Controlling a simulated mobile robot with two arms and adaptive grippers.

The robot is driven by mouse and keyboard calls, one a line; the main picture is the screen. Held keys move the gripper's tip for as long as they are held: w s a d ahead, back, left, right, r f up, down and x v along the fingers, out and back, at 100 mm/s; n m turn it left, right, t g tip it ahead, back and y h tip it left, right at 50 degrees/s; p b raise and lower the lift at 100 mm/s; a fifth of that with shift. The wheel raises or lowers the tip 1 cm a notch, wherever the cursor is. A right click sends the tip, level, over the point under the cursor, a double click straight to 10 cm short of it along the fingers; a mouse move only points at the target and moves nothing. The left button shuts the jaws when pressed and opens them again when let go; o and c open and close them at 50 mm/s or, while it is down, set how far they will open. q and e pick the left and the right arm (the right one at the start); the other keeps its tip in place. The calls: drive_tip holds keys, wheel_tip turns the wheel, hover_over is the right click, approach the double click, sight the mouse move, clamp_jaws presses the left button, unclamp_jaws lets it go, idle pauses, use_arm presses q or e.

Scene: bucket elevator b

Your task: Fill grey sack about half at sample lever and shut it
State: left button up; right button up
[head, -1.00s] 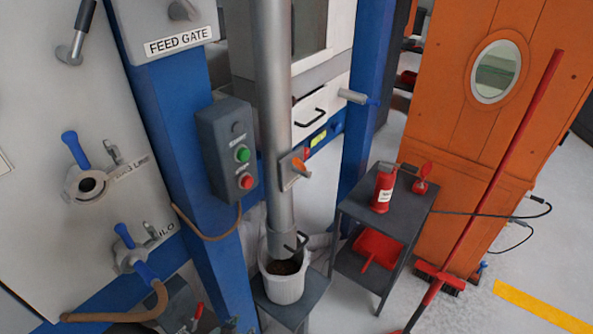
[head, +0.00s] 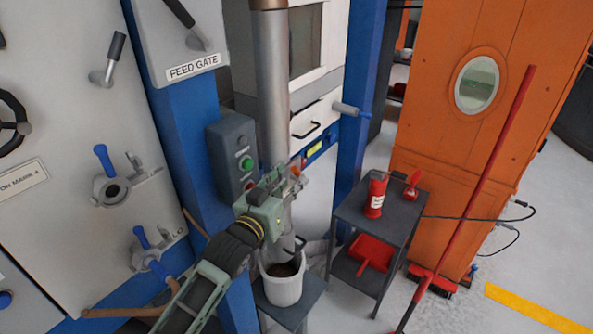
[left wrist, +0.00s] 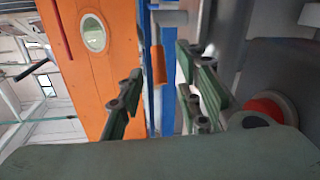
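A whitish-grey sack-like container (head: 283,290) stands open under the lower end of the metal pipe (head: 272,90), with dark material inside. How full it is cannot be told. The orange sample lever (head: 300,171) on the pipe is mostly hidden behind my left gripper (head: 287,182). In the left wrist view the lever's orange handle (left wrist: 158,64) shows between the spread fingers of the left gripper (left wrist: 158,98), beyond the tips. The gripper is open and holds nothing. My right gripper is out of view.
A control box (head: 232,158) with green and red buttons sits on the blue post, close to my left gripper. A dark side table (head: 402,232) carries a red extinguisher (head: 376,195). A red-handled broom (head: 477,190) leans by an orange cabinet (head: 450,130).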

sight(295, 174)
use_arm(q)
drive_tip(key=shift+p+x, duration=0.35)
drive_tip(key=shift+x, duration=1.8)
clamp_jaws()
